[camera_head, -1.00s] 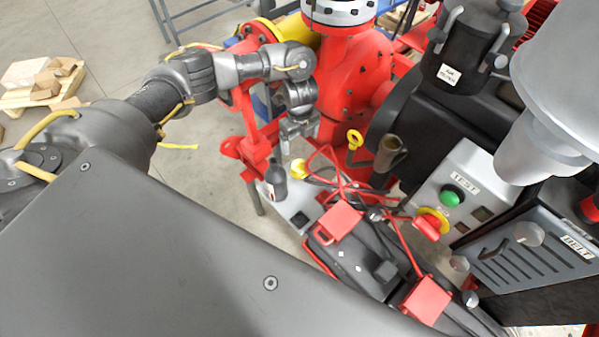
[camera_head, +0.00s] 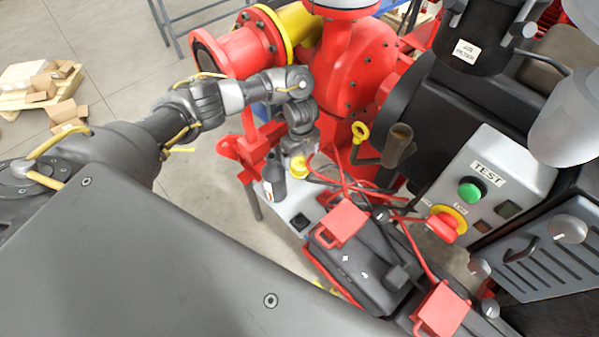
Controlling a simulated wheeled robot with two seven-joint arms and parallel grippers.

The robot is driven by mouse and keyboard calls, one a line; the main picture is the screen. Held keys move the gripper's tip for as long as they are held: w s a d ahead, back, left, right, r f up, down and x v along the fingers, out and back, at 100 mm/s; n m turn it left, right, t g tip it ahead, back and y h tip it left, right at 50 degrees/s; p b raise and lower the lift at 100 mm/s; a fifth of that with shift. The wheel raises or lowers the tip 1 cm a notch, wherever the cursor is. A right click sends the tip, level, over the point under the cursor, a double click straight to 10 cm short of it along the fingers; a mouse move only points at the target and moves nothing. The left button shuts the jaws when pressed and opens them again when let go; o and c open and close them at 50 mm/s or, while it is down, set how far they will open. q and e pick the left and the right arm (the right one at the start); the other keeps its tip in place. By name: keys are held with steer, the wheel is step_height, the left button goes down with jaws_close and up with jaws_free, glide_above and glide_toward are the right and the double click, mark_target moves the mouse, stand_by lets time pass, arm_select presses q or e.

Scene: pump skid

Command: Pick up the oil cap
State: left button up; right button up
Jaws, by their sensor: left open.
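The oil cap, which I take to be the small yellow cap (camera_head: 299,168), sits on a light grey shelf (camera_head: 296,205) beside a dark bottle (camera_head: 273,178). My left gripper (camera_head: 297,154) points down directly over the cap, open, with its fingertips close to it. Whether the fingers touch the cap or straddle it I cannot tell. The gripper hides part of the cap's far side. My right gripper is not in view.
A brown open filler neck (camera_head: 399,143) and a yellow ring handle (camera_head: 360,131) stand right of the gripper. Red and black cables (camera_head: 350,185) lie close by. A black battery-like box with red clamps (camera_head: 345,222) is in front. A red pump (camera_head: 350,70) rises behind.

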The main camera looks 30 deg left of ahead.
mark_target(300, 163)
arm_select(q)
steer(key=shift+f, duration=3)
steer(key=c, duration=1.2)
steer(key=shift+r+p, duration=1.1)
steer(key=shift+r, duration=3.95)
